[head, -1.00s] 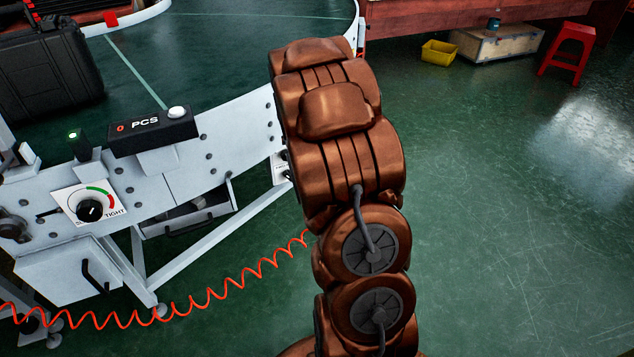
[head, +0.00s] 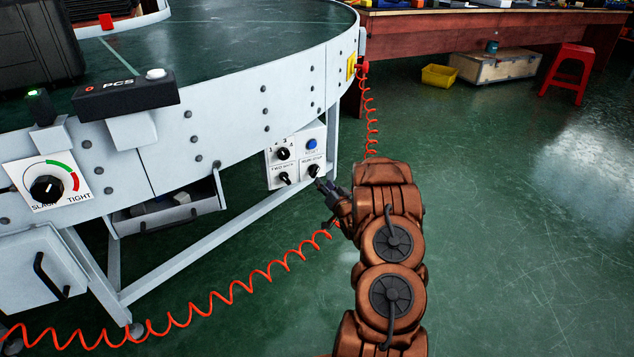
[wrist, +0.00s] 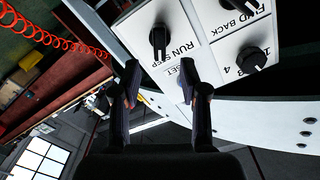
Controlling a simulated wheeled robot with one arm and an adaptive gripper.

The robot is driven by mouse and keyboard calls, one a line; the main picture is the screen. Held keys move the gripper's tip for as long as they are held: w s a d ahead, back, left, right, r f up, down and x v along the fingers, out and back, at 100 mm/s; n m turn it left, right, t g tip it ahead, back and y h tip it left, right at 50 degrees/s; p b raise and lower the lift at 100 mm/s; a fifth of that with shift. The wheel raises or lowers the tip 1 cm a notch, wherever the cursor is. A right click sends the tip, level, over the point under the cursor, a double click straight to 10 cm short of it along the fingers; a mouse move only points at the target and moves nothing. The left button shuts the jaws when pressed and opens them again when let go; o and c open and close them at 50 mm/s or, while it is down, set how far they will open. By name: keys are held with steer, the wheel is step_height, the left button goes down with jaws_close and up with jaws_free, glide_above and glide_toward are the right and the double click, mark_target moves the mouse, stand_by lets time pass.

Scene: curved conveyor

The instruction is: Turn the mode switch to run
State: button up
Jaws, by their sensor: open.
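A black switch labelled RUN and STOP (head: 313,171) sits at the lower right of a white control panel (head: 298,141) on the conveyor's side. In the wrist view this switch (wrist: 160,40) appears just beyond the fingertips, its handle roughly vertical in the picture; which word it points at is unclear. My gripper (head: 325,188) is close to the panel's lower right corner in the head view. In the wrist view my gripper (wrist: 158,70) is open, with nothing between the fingers. They look apart from the switch. The right finger partly covers the RESET area.
The panel also has a numbered knob (head: 283,154), a blue button (head: 311,144) and a forward/back switch (head: 284,179). A red coiled cord (head: 215,298) runs below the conveyor. A tension dial (head: 47,188) and PCS counter (head: 125,95) are at left. Open floor lies at right.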

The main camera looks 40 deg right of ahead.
mark_target(316, 173)
steer(key=b+x, duration=0.3)
steer(key=x, duration=0.3)
steer(key=shift+w+d+f, duration=0.15)
steer(key=shift+w, duration=0.05)
steer(key=shift+w+d, duration=0.2)
steer(key=shift+w, duration=0.4)
steer(key=shift+c, duration=0.4)
